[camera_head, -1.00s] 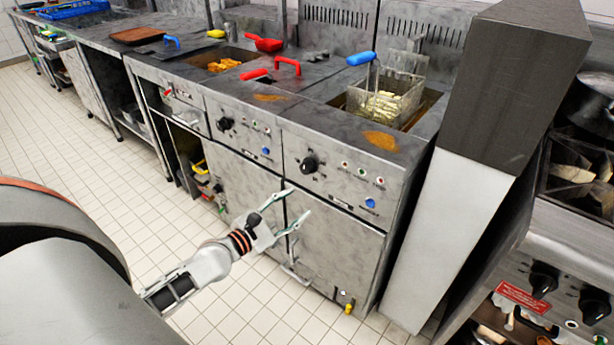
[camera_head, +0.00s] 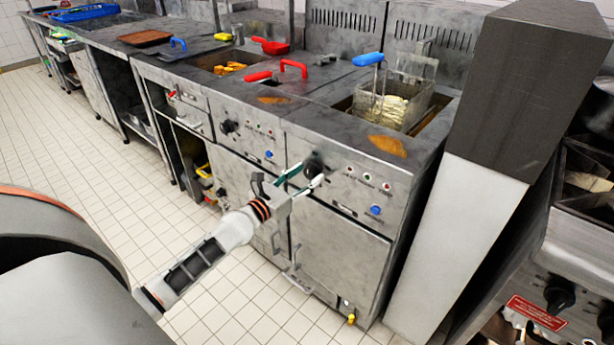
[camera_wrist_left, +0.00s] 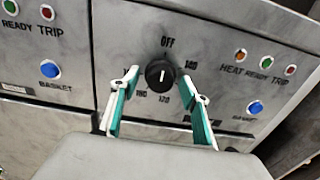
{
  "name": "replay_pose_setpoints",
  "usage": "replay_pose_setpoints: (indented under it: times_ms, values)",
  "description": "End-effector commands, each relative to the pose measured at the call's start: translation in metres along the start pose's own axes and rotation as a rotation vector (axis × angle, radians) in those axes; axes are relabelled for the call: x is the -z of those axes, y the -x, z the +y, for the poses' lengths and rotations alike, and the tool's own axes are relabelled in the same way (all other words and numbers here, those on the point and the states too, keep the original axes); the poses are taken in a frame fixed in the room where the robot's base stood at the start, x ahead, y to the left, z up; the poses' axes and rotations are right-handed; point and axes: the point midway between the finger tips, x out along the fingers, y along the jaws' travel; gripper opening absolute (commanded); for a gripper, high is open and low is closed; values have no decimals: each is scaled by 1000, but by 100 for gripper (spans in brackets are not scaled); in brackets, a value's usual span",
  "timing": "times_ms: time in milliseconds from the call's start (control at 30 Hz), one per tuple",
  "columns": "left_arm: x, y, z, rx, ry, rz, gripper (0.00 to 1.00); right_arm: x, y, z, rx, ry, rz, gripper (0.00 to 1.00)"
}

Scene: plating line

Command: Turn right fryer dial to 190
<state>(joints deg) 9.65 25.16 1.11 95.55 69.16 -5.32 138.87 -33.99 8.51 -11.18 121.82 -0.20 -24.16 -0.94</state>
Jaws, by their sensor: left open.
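The right fryer dial (camera_head: 315,165) is a black round knob on the right fryer's front panel. In the left wrist view the dial (camera_wrist_left: 159,72) shows a short white mark that looks near vertical. OFF is printed above it, and numbers surround it, some hard to read. My left gripper (camera_head: 302,180) is open in front of this panel, at the dial. In the left wrist view its green and white fingers (camera_wrist_left: 166,86) are spread, one on each side of the dial's lower part. I cannot tell whether they touch it. My right gripper is not in view.
The blue basket button (camera_head: 376,210) and small lights are right of the dial. The left fryer's dial (camera_head: 229,126) is further left. A tall panel (camera_head: 455,230) stands to the right. Floor in front is clear.

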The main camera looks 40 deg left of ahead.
Motion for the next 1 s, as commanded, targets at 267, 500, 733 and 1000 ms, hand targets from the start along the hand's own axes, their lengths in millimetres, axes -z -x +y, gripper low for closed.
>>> replay_pose_setpoints:
  times_ms: [267,500,733,1000]
  values:
    - [0,-4,0,0,-1,0,46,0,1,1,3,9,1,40]
    - [0,-4,0,0,-1,0,7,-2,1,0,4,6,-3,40]
    - [-1,-4,0,0,-9,-1,7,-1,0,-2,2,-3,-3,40]
    - [-2,-4,0,-1,-103,-1,7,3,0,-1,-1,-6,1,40]
